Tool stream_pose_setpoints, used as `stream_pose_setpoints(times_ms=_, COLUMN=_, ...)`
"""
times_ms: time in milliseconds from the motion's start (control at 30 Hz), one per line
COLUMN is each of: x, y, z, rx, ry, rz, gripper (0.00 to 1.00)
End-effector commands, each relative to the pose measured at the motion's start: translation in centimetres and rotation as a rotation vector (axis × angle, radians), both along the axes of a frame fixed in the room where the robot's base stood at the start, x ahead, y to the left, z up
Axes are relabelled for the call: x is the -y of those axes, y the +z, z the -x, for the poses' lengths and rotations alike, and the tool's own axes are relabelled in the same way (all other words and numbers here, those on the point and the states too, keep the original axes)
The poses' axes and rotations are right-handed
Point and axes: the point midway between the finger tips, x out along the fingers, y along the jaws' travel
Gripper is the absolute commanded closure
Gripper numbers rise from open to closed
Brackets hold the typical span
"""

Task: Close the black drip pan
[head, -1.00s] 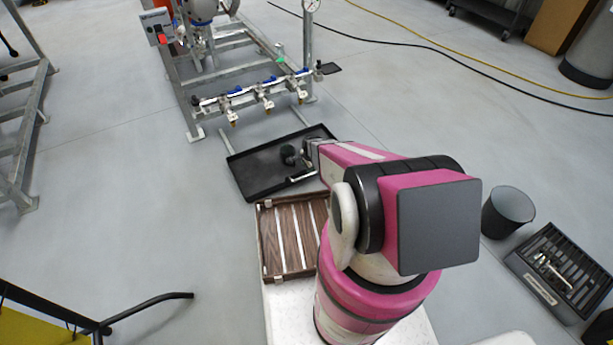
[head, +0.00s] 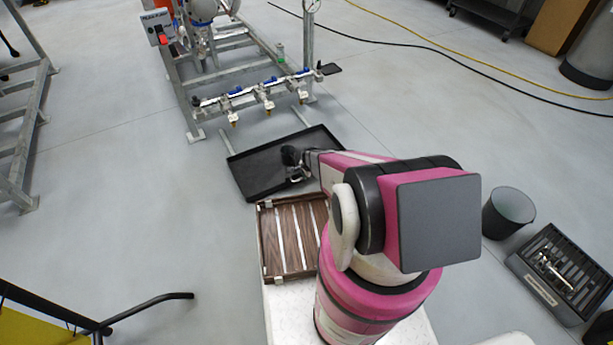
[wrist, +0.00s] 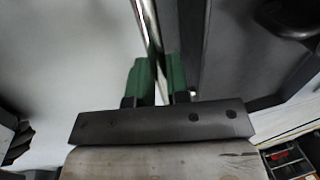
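The black drip pan (head: 262,173) is a shallow tray lying on the floor in front of the metal skid frame, in the middle of the head view. In the wrist view, its dark body (wrist: 240,60) fills the upper right. A shiny metal bar handle (wrist: 147,25) runs down from the top of the wrist view to my gripper (wrist: 158,82). The green fingertips are close together on either side of the handle, with little or no gap. In the head view, my gripper (head: 296,168) is over the pan's near right part, and my arm hides the pan's right side.
A wooden slatted tray (head: 287,238) sits just nearer than the pan. The skid frame (head: 228,75) with several valves stands behind it. A dark bin (head: 508,212) and a black slotted crate (head: 562,268) are at right. The floor left of the pan is clear.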

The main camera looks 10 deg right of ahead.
Motion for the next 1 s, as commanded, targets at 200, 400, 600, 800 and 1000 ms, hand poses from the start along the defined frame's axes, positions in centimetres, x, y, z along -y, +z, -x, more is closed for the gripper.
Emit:
stream_pose_setpoints(times_ms=200, x=0.0, y=0.0, z=-0.2, rx=0.0, ry=0.0, rz=0.0, gripper=1.0)
stream_pose_setpoints(times_ms=400, x=-0.6, y=-0.1, z=-2.0, rx=0.003, ry=0.0, rz=0.0, gripper=1.0)
stream_pose_setpoints(times_ms=600, x=-1.8, y=-0.2, z=-6.1, rx=0.005, ry=0.001, rz=0.0, gripper=1.0)
stream_pose_setpoints(times_ms=800, x=-3.6, y=-0.2, z=-11.5, rx=0.007, ry=0.001, rz=-0.001, gripper=1.0)
stream_pose_setpoints(times_ms=1000, x=-5.3, y=-0.2, z=-16.8, rx=0.006, ry=0.0, rz=-0.001, gripper=1.0)
